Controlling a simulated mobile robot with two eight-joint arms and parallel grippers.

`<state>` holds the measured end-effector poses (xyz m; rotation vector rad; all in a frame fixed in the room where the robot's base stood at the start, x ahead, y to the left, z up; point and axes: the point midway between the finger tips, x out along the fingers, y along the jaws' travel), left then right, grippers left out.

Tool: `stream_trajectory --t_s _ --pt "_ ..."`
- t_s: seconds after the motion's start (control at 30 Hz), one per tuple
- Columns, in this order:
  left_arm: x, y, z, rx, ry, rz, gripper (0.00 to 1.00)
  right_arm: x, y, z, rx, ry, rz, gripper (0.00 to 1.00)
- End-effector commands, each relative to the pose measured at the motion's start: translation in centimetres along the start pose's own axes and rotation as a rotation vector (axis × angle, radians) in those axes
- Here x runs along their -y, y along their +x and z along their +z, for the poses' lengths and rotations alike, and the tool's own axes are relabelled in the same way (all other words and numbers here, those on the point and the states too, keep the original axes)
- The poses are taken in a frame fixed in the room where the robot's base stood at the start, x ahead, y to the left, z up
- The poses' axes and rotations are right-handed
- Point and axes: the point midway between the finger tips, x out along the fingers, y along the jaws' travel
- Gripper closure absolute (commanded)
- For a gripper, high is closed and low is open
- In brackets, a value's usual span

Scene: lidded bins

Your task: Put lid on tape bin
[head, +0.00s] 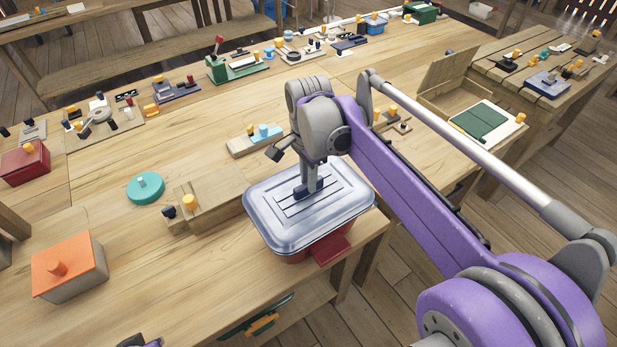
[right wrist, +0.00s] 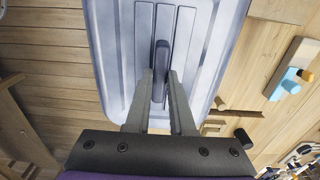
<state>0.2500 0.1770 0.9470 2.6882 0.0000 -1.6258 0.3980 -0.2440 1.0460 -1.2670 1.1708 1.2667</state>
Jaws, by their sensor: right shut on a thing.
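A silver ribbed metal lid (head: 335,216) lies over a red bin (head: 331,249) near the table's right front corner. The bin shows only below the lid's front edge, and its contents are hidden. My right gripper (head: 309,192) is above the lid's middle, shut on its dark handle. The right wrist view shows the two fingers on either side of the handle (right wrist: 162,58), with the lid (right wrist: 200,30) beyond them. I cannot tell whether the lid is fully seated on the rim. My left gripper is not clearly in view.
A wooden block with knobs (head: 215,203) sits left of the bin. A teal round lid (head: 145,188), an orange-lidded box (head: 69,266) and a red box (head: 25,163) stand farther left. The table front between the orange-lidded box and the bin is clear.

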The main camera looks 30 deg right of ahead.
Motion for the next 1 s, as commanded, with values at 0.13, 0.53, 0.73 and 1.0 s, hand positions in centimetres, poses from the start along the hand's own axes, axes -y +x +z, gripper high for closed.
stream_trajectory --t_s 0.13,0.53,0.73,1.0 --pt "0.00 -0.01 -0.01 0.000 0.000 0.000 1.00 0.00 -0.02 0.00 0.000 0.000 0.000 1.00" --pt "0.00 -0.01 -0.01 0.000 0.000 0.000 1.00 0.00 -0.02 0.00 0.000 0.000 0.000 0.44" --pt "0.00 -0.01 -0.01 0.000 0.000 0.000 1.00 0.00 -0.01 0.00 0.000 0.000 0.000 0.14" --pt "0.00 -0.02 -0.02 0.000 0.000 0.000 1.00 0.00 -0.04 0.00 0.000 0.000 0.000 0.14"
